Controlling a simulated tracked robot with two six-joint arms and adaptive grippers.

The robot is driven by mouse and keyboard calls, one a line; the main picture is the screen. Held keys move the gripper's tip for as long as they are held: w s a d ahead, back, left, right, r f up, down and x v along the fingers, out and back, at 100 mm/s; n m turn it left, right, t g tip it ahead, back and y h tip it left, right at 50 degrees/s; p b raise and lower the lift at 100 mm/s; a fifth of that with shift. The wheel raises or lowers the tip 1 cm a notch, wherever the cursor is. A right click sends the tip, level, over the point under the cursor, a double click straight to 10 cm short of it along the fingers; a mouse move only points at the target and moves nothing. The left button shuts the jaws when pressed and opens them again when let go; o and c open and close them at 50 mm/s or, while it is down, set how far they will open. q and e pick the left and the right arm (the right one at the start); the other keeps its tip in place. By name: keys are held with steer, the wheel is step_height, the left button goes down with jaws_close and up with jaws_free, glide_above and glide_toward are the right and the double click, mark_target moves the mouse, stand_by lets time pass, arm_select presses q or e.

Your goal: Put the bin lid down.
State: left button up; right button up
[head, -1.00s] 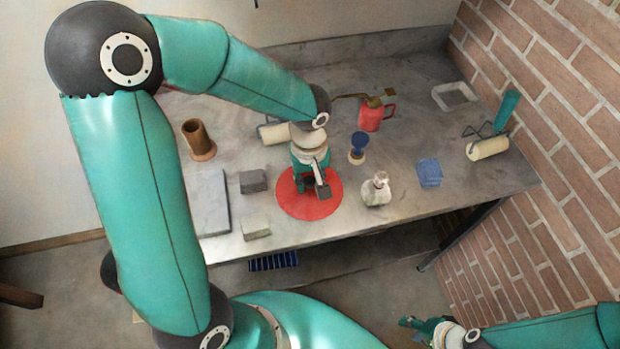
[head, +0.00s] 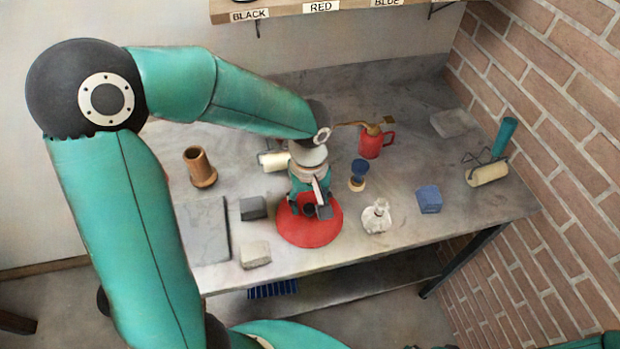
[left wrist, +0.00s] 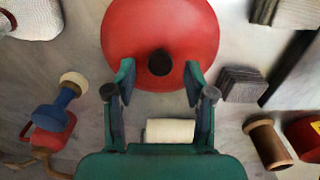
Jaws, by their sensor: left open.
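The bin lid is a red round disc (head: 318,233) with a black knob, lying flat at the front middle of the grey worktop. In the left wrist view, the lid (left wrist: 160,25) shows at the top with its knob (left wrist: 160,62) in the middle. My left gripper (head: 310,208) is over the lid in the head view. Its fingers are open in the left wrist view (left wrist: 160,80), one on each side of the knob with gaps between. Only a sliver of my right gripper shows at the bottom edge of the head view, and its jaws cannot be made out.
A labelled shelf (head: 345,8) is above.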

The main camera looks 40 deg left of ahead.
mark_target(310, 207)
arm_select(q)
step_height(310, 207, up, 9)
steer(key=shift+r, duration=0.15)
stand_by(0.5)
